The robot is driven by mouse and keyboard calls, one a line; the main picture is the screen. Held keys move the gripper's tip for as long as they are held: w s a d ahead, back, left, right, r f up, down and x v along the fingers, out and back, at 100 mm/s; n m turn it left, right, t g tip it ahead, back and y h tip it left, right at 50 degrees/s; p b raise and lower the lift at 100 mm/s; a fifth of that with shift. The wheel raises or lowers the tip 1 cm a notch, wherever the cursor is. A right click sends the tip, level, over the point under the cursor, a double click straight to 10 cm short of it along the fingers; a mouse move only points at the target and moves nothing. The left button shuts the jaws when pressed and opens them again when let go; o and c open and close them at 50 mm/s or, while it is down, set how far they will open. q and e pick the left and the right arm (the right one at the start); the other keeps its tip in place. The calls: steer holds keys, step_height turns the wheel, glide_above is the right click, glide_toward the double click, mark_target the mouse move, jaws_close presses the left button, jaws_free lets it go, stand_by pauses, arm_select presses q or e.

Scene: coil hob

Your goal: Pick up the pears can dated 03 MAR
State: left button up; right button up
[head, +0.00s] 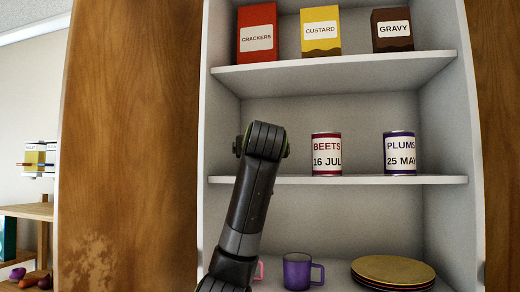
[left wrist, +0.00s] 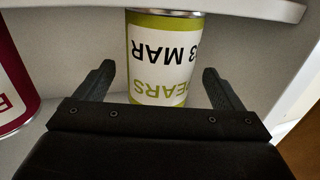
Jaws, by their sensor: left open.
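The pears can (left wrist: 165,60), with a green band and white label, shows upside down in the left wrist view. Its label reads PEARS and "3 MAR", with the first digit cut off at the side. My left gripper (left wrist: 158,70) is open, with one finger on each side of the can. The can's end meets the white shelf edge at the top of that view. In the head view my arm hides the can and the gripper. My right gripper is in neither view.
A beets can (head: 326,154) dated 16 JUL stands beside the arm on the middle shelf (head: 430,180). A plums can (head: 399,153) dated 25 MAY is farther right. Boxes stand above; a purple mug (head: 297,271) and plates (head: 393,270) are below.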

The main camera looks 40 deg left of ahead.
arm_select(q)
steer(key=shift+r+p+x, duration=0.25)
steer(key=shift+p+x, duration=0.4)
steer(key=shift+x, duration=0.5)
steer(key=shift+w+a+f, duration=0.1)
steer(key=shift+w+a, duration=0.2)
steer(key=shift+a, duration=0.05)
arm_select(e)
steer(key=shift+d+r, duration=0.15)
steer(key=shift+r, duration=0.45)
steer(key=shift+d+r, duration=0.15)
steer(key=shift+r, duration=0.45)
arm_select(q)
steer(key=shift+c, duration=0.2)
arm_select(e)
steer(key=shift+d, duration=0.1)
arm_select(q)
steer(key=c, duration=1.3)
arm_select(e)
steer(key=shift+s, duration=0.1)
arm_select(q)
steer(key=shift+c, duration=0.2)
